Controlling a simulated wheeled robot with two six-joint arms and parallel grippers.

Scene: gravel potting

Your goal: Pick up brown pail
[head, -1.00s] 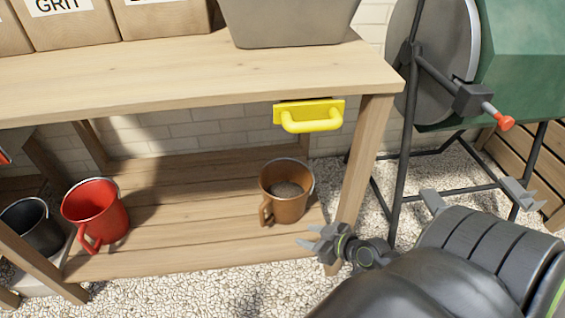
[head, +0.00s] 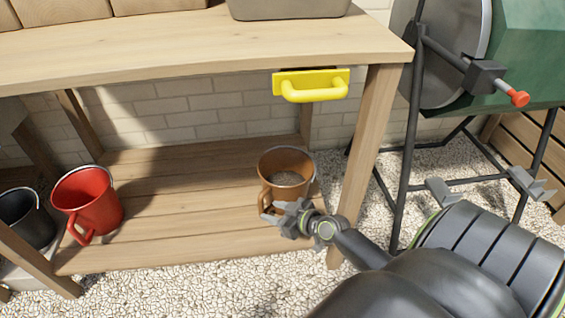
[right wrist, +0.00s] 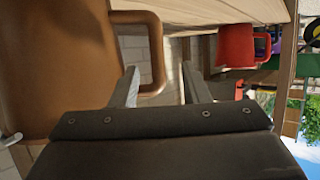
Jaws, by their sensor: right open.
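The brown pail (head: 287,165) stands upright on the lower wooden shelf, near its right front end. It holds grey gravel. Its side handle faces me and is partly covered by my right gripper (head: 276,217) in the head view. In the right wrist view the pail's brown wall (right wrist: 70,70) fills the left side, and its loop handle (right wrist: 157,60) reaches toward the space between the fingers. My right gripper is open (right wrist: 160,88), its fingers close to the handle. I cannot tell whether they touch it.
A red pail (head: 90,200) and a black pail (head: 27,218) stand to the left. The bench top (head: 180,50) overhangs the shelf (head: 180,220), with a yellow handle (head: 312,86) at its front. A bench leg (head: 365,150) stands right of the brown pail. A green drum (head: 520,60) stands farther right.

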